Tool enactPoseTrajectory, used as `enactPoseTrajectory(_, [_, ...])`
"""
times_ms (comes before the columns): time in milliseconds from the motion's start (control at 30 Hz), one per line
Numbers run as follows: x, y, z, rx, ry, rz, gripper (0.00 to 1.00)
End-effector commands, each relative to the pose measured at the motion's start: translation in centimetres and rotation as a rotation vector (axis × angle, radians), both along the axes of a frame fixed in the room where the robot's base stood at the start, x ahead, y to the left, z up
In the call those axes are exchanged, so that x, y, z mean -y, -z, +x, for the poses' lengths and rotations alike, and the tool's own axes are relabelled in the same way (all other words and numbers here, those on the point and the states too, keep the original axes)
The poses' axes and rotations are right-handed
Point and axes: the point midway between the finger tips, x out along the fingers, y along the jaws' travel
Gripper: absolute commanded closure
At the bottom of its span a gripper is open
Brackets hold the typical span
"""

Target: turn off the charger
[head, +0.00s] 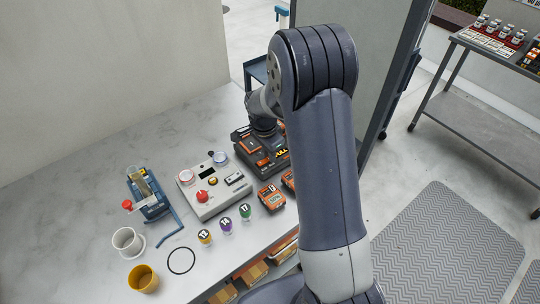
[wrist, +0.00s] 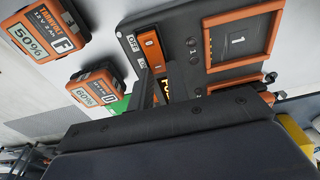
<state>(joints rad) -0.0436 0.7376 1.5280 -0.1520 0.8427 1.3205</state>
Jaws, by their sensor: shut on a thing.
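The charger (head: 252,158) is a black and orange unit at the back of the white counter, partly hidden by my arm in the head view. In the wrist view its black panel (wrist: 183,22) shows an orange switch (wrist: 153,48) beside an OFF label, and an orange-framed slot marked 1. My gripper (wrist: 147,90) is at the panel, its narrow fingers shut on the switch at its lower part. The contact is partly hidden, and I cannot tell which way the switch is set. In the head view my wrist is above the charger and the fingertips are hidden.
Orange batteries F (wrist: 45,30) and D (wrist: 97,88) lie beside the charger. A grey control box (head: 215,185) with a red knob, a blue clamp device (head: 150,195), small numbered jars (head: 226,226) and a yellow cup (head: 143,279) stand on the counter.

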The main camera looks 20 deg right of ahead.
Motion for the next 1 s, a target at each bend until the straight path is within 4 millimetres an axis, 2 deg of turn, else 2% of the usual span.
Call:
enactPoseTrajectory(33, [-0.27,0.6,-0.02,0.015,-0.006,-0.026,1.0])
enactPoseTrajectory(400, [-0.67,0.07,-0.21,0.076,-0.003,-0.175,1.0])
enactPoseTrajectory(833, [-0.64,-0.31,-0.27,0.081,-0.001,-0.193,1.0])
enactPoseTrajectory(867, [-0.64,-0.31,-0.27,0.081,-0.001,-0.193,0.81])
enactPoseTrajectory(1000, [-0.63,-0.31,-0.26,0.081,-0.001,-0.193,0.7])
